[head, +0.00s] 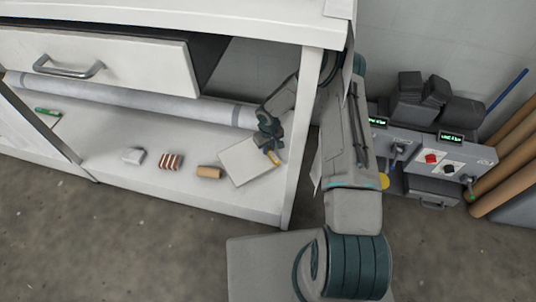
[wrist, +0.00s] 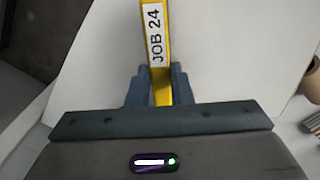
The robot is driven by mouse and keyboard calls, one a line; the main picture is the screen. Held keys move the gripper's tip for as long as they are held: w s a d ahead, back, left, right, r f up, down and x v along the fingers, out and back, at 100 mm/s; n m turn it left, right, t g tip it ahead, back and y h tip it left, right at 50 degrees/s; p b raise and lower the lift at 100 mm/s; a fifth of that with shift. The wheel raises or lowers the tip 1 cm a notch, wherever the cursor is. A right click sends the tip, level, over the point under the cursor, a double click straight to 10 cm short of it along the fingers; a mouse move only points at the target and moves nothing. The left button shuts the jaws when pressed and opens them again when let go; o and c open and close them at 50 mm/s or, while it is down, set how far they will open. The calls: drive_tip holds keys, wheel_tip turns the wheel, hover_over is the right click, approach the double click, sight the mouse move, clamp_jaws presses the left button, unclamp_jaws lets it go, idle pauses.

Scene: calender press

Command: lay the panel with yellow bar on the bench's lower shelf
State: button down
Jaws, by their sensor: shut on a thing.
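The panel (head: 245,163) is a pale flat board. It is at the lower shelf (head: 120,170) of the white bench, near the right leg, tilted in the picture; I cannot tell whether it touches the shelf. My gripper (head: 271,152) is over its upper right part, shut on its yellow bar (head: 273,158). In the wrist view the yellow bar (wrist: 154,45), labelled JOB 24, runs between the fingers (wrist: 160,88), with the pale panel (wrist: 220,50) spread behind it. The panel's underside is hidden.
On the shelf left of the panel are a tan roll (head: 209,172), a red-striped block (head: 171,161), a whitish block (head: 133,155) and a green item (head: 48,112). A long grey roll (head: 150,102) lies behind. The bench's right leg (head: 301,140) stands close to my arm. A drawer (head: 110,62) is open above.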

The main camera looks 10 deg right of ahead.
drive_tip(key=shift+f+b, duration=0.8)
drive_tip(key=shift+f, duration=1.15)
drive_tip(key=shift+f, duration=0.2)
drive_tip(key=c, duration=1.3)
unclamp_jaws()
drive_tip(key=shift+r, duration=0.15)
wheel_tip(320, 180, up, 12)
drive_tip(key=p, duration=0.3)
drive_tip(key=shift+p, duration=0.4)
